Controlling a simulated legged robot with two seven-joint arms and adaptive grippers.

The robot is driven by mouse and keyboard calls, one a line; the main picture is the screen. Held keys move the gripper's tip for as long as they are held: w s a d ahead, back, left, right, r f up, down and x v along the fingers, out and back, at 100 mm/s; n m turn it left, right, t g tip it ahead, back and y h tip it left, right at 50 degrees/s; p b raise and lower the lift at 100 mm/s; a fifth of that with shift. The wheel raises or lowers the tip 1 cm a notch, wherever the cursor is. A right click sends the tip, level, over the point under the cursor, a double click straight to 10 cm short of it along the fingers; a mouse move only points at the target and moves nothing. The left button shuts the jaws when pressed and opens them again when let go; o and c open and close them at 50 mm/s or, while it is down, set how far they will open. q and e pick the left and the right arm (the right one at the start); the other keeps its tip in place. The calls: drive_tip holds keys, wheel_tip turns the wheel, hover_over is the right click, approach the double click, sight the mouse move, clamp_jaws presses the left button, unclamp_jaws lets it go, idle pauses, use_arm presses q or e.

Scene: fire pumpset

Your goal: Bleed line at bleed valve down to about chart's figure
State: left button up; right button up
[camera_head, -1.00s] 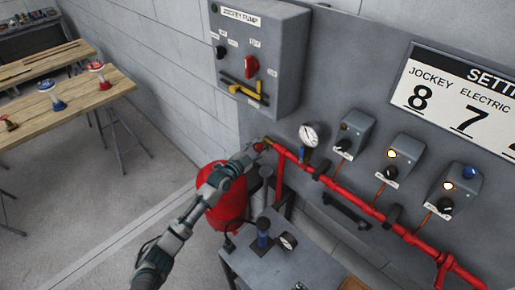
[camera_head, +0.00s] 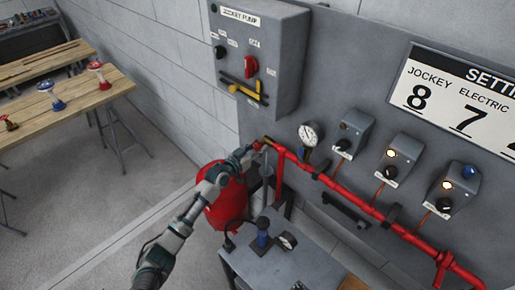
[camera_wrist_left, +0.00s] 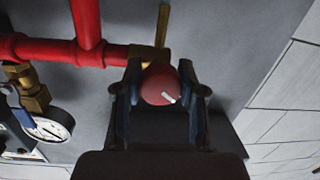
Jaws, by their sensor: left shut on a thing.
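The red round knob of the bleed valve (camera_wrist_left: 159,84) shows in the left wrist view, with a white mark pointing to its lower right. My left gripper (camera_wrist_left: 159,95) has its fingers on both sides of the knob, shut on it. In the head view my left gripper (camera_head: 252,152) is at the left end of the red pipe (camera_head: 345,199), hiding most of the valve. The line gauge (camera_head: 309,134) is just right of it; its needle is too small to read. The settings chart (camera_head: 460,98) shows JOCKEY 8 and ELECTRIC 7. My right gripper is out of view.
A jockey pump panel (camera_head: 262,55) with a red switch hangs above. Several small switch boxes (camera_head: 353,134) line the wall over the pipe. A red tank (camera_head: 226,203) and a grey bench (camera_head: 275,262) are below. Wooden tables (camera_head: 80,95) stand at left.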

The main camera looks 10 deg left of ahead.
use_arm(q)
drive_tip(key=n, duration=0.4)
drive_tip(key=shift+g+h, duration=0.3)
drive_tip(key=n, duration=0.4)
drive_tip(key=n+h+p, duration=0.1)
drive_tip(key=n, duration=0.3)
drive_tip(key=shift+r+n, duration=0.1)
drive_tip(key=shift+n, duration=0.2)
drive_tip(key=shift+n+g+h+p, duration=0.3)
drive_tip(key=shift+n+p, duration=0.3)
drive_tip(key=shift+n, duration=1.4)
drive_tip(key=o, duration=1.1)
drive_tip(key=shift+o, duration=0.3)
drive_tip(key=shift+w, duration=0.1)
drive_tip(key=shift+a, duration=0.1)
